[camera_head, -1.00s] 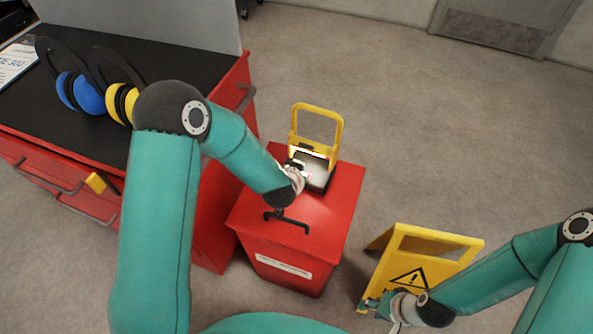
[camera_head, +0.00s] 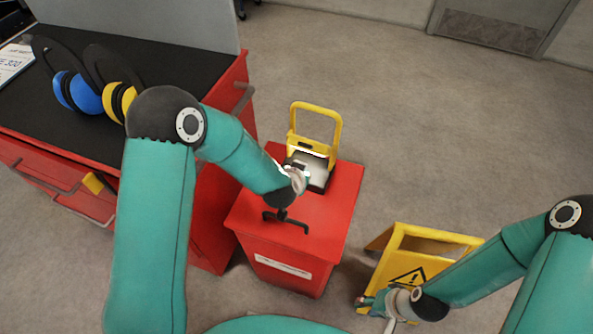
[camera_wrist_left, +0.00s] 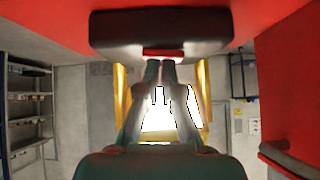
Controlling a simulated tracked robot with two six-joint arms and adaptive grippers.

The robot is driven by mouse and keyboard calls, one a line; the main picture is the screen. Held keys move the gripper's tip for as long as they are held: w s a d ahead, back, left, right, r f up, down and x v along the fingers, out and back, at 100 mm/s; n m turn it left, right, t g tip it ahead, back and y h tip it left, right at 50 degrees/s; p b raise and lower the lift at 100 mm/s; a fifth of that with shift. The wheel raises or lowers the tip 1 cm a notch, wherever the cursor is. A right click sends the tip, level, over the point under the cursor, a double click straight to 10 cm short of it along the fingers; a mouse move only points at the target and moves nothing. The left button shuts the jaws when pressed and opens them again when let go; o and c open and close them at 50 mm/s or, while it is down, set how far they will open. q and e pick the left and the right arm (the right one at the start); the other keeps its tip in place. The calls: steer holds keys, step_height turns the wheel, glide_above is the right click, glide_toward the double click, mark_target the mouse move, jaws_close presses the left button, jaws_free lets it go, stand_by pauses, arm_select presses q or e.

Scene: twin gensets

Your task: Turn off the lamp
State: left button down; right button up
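The lamp (camera_head: 320,179) is a dark-bodied work light with a yellow frame handle, standing on a red cabinet; a bright white strip shows on it. In the left wrist view its dark body (camera_wrist_left: 160,30) lies just beyond the fingertips, with a small red switch (camera_wrist_left: 163,54) on its edge. My left gripper (camera_wrist_left: 160,68) has its fingertips close together right at this switch; contact cannot be told. In the head view this gripper is partly hidden by its own wrist beside the lamp. My right gripper (camera_head: 380,311) is spread and empty, in front of the yellow sign.
The red cabinet (camera_head: 285,232) has a black handle lying on top. A yellow warning sign (camera_head: 415,262) stands at the right. A red workbench (camera_head: 215,205) with blue and yellow ear defenders (camera_head: 88,97) is at the left. Open floor lies behind.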

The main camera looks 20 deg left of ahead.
arm_select(q)
steer(key=shift+s+d+f, duration=0.1)
steer(key=shift+s+f, duration=0.05)
steer(key=w+r+p+v, duration=0.2)
steer(key=p+v, duration=0.2)
steer(key=v, duration=0.8)
steer(key=shift+s+d+r, duration=0.2)
steer(key=shift+d+r, duration=0.1)
steer(key=shift+d, duration=0.1)
arm_select(e)
step_height(320, 180, up, 4)
